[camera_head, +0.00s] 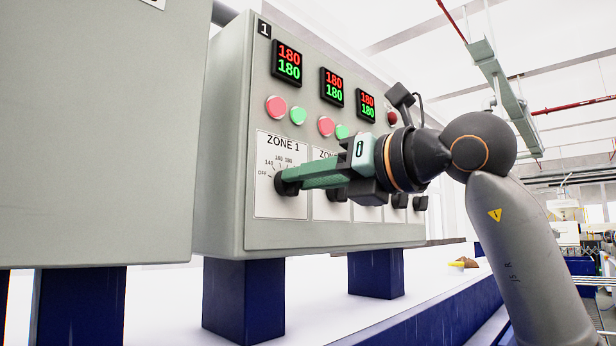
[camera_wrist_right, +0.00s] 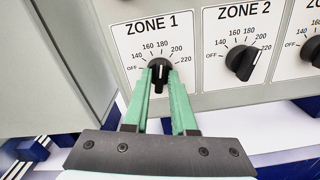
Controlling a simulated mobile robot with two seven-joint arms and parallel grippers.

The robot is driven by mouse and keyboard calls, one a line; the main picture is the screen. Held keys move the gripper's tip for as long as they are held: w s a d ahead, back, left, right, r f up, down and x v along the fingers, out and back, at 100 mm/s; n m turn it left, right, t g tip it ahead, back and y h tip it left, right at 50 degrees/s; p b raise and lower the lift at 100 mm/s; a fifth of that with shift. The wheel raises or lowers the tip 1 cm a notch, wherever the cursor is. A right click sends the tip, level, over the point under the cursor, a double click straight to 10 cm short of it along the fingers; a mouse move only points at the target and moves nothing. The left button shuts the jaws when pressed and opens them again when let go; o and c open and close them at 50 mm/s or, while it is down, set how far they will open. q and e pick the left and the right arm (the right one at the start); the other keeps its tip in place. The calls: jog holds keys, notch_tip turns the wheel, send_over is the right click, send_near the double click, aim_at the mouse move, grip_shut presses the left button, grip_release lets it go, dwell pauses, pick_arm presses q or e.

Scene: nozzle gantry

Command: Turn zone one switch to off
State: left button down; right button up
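The zone one switch is a black round knob with a raised grip bar, under the "ZONE 1" label. It shows in the right wrist view (camera_wrist_right: 159,76) and in the head view (camera_head: 286,183). Its bar stands roughly upright on the dial; "OFF" is printed at the left of the scale. The exact setting is hard to read. My right gripper (camera_head: 299,180) is at the knob. Its two green fingers (camera_wrist_right: 160,80) lie on either side of the bar, with a narrow gap seeming to remain. My left gripper is out of view.
The zone two knob (camera_wrist_right: 241,62) is close to the right on the same grey panel (camera_head: 330,232). Red and green buttons (camera_head: 276,108) and displays (camera_head: 286,62) sit above the dials. A large grey cabinet (camera_head: 95,140) stands at the left.

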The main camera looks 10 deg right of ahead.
grip_shut()
jog(key=shift+r+n, duration=0.1)
jog(key=shift+n, duration=0.2)
jog(key=shift+s+a+n+p, duration=0.1)
jog(key=shift+n+p, duration=1.25)
jog(key=shift+n, duration=2.95)
jog(key=shift+s+a+n+p, duration=0.1)
jog(key=shift+n+p, duration=1.2)
jog(key=shift+n, duration=3)
jog(key=shift+o, duration=1.8)
grip_release()
jog(key=shift+d, duration=0.1)
